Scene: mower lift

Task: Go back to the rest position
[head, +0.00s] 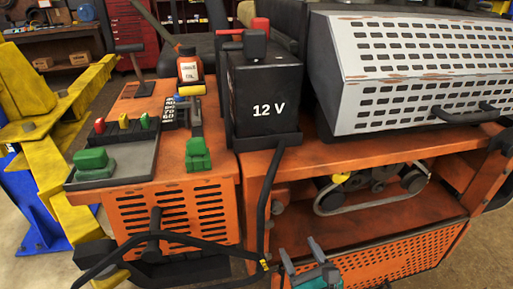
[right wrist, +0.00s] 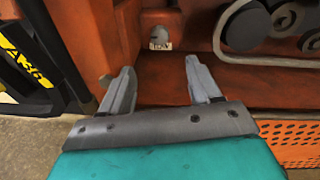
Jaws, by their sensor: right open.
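My right gripper (head: 300,248) shows at the bottom of the head view, with grey fingers on a teal body. It is low in front of the orange mower deck frame (head: 345,160). In the right wrist view its two fingers (right wrist: 160,68) stand apart with nothing between them. Beyond the fingertips are an orange shelf surface and a small metal fitting (right wrist: 159,38) in the orange wall. I cannot tell whether the fingers touch the frame. My left gripper is not in view.
A black 12 V battery (head: 264,98) stands by a grey perforated cover (head: 415,75). An orange tool top (head: 130,105) holds a tray (head: 115,165), a bottle (head: 190,70) and a green-handled tool (head: 198,150). A black bar (head: 200,243) crosses in front. Yellow lift posts (head: 60,160) stand left.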

